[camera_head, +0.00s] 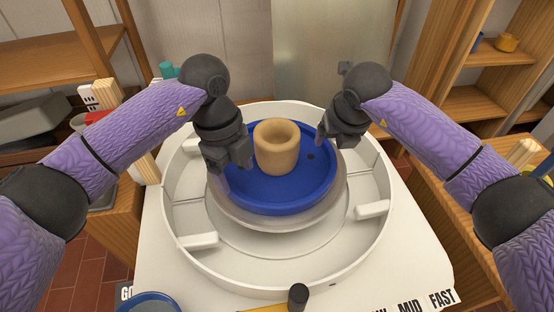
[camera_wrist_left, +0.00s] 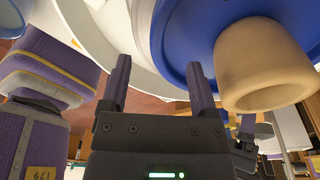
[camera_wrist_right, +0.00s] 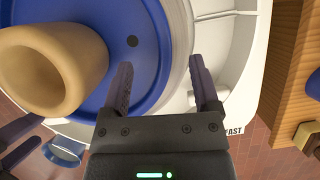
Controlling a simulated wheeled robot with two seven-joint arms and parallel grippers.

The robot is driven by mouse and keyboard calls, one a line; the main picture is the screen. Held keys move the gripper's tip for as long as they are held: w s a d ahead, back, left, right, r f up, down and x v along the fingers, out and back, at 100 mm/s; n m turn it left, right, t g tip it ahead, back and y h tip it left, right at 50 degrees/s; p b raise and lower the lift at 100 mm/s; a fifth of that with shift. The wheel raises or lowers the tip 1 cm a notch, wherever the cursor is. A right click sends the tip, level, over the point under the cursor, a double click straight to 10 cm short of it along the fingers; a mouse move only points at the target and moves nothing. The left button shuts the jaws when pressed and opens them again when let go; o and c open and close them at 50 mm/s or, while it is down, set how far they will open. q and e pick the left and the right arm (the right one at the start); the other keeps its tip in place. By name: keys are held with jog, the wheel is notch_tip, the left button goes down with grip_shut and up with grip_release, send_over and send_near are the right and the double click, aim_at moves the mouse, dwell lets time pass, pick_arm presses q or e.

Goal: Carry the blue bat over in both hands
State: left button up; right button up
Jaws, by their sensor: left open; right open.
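The blue bat (camera_head: 290,197) is a round blue disc lying flat on the grey wheel head (camera_head: 268,217). A tan clay pot (camera_head: 277,150) stands upright on it. My left gripper (camera_head: 232,172) is open at the bat's left edge. In the left wrist view the bat's rim (camera_wrist_left: 170,45) lies between the lines of its two fingers. My right gripper (camera_head: 337,138) is open at the bat's right edge. In the right wrist view one finger overlaps the blue surface (camera_wrist_right: 135,70) and the other is outside the rim. I cannot tell whether any finger touches the bat.
A round white splash pan (camera_head: 205,258) with white blocks surrounds the wheel head. A blue bowl (camera_head: 150,303) and a black knob (camera_head: 298,296) are at the front. Wooden shelves (camera_head: 478,97) stand at the right, and a wooden rack (camera_head: 52,50) at the left.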

aim_at(329, 149)
pick_arm(q)
jog(key=f, duration=0.5)
jog(key=shift+s+d+f, duration=0.15)
jog(key=shift+s+d, duration=0.1)
jog(key=shift+d, duration=0.1)
pick_arm(e)
jog(key=x, duration=0.5)
jog(key=shift+f, duration=0.2)
pick_arm(q)
grip_shut()
pick_arm(e)
grip_shut()
